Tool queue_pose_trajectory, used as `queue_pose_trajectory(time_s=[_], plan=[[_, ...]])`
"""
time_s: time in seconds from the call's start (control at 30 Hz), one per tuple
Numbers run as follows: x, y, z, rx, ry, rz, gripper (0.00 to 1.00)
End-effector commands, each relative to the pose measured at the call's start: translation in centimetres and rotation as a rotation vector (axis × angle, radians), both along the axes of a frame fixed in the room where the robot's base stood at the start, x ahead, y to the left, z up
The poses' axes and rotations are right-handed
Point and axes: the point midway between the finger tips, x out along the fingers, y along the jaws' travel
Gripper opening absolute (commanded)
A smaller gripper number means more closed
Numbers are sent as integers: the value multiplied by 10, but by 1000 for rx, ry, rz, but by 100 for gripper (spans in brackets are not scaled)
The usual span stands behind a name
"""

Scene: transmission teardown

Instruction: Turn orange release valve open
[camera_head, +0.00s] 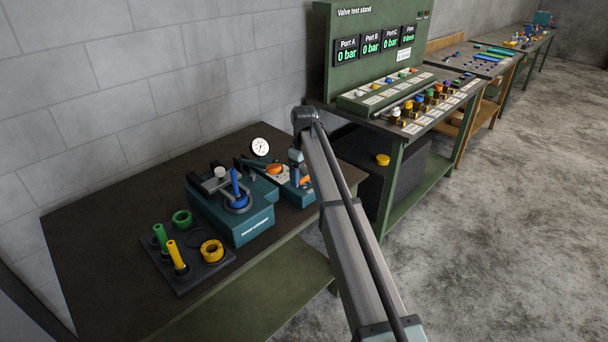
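A teal hand pump unit (285,188) stands at the right end of the near bench, with a round white gauge (260,147) behind it. A round orange piece (274,169) lies flat on its pale top plate. A second small orange piece (306,180) shows at its right end, close to my gripper. I cannot tell which orange piece is the release valve, nor its turned position. My gripper (298,177) points down over the right end of the pump, under my arm's elbow. Its fingers are too small and partly hidden, so contact and opening cannot be told.
Left of the pump is a teal press block (232,215) with a blue upright part (235,184). A dark tray (190,262) holds green and yellow pins and rings. The green valve test stand (365,60) is behind right, its displays reading 0. The bench's left part is clear.

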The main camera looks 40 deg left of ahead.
Motion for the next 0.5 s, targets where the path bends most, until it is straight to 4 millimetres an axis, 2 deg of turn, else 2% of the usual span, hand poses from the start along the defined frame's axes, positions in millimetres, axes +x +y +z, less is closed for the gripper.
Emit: queue_pose_trajectory(time_s=[0.27,0.37,0.5], plan=[[0,0,2,0,0,-1,79],[0,0,9,0,0,-1,79],[0,1,29,2,-1,-1,79]])
